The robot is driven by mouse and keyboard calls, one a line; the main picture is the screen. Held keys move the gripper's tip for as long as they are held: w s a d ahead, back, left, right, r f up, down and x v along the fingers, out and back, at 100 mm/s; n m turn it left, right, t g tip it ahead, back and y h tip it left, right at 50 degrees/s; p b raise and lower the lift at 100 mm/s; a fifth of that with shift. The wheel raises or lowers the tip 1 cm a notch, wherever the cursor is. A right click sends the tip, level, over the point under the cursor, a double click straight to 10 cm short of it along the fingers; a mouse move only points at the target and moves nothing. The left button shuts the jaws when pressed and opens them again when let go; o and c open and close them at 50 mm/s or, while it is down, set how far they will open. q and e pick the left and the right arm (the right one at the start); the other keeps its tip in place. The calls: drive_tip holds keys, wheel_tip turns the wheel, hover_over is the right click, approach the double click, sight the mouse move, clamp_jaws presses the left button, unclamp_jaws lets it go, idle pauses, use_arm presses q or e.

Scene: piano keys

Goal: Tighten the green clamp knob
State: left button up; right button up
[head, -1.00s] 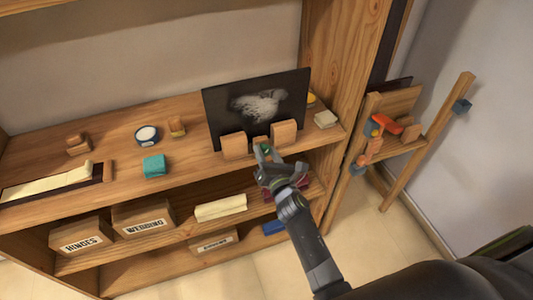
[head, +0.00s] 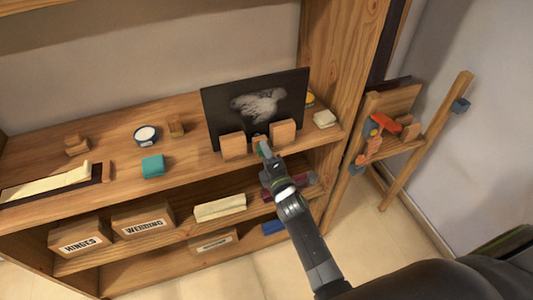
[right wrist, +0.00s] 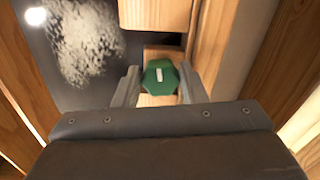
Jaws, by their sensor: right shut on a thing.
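The green clamp knob (right wrist: 160,77) is faceted with a white mark on its face. In the right wrist view it sits between the two fingers of my right gripper (right wrist: 158,88), which is shut on it. In the head view my right gripper (head: 264,149) reaches the shelf edge at the knob, and the fingers mostly hide the knob there. Behind it is a small wooden block (right wrist: 163,53), between two larger wooden blocks (head: 233,146) (head: 283,133) that stand before a dark panel (head: 225,105) with a pale smudge. My left gripper is out of view.
On the shelf (head: 110,140) are a teal block (head: 153,165), a round tin (head: 146,135) and small wooden blocks (head: 77,145). Labelled boxes (head: 80,237) stand below. A wooden rack (head: 400,143) with colored pieces stands at right.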

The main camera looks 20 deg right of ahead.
drive_tip(key=m, duration=1.1)
drive_tip(key=shift+a+f+p, duration=0.1)
drive_tip(key=shift+f+p, duration=0.05)
drive_tip(key=shift+p, duration=0.2)
drive_tip(key=shift+m, duration=0.4)
drive_tip(key=o, duration=1)
drive_tip(key=shift+c, duration=0.2)
drive_tip(key=shift+s+f, duration=0.1)
drive_tip(key=shift+f, duration=0.05)
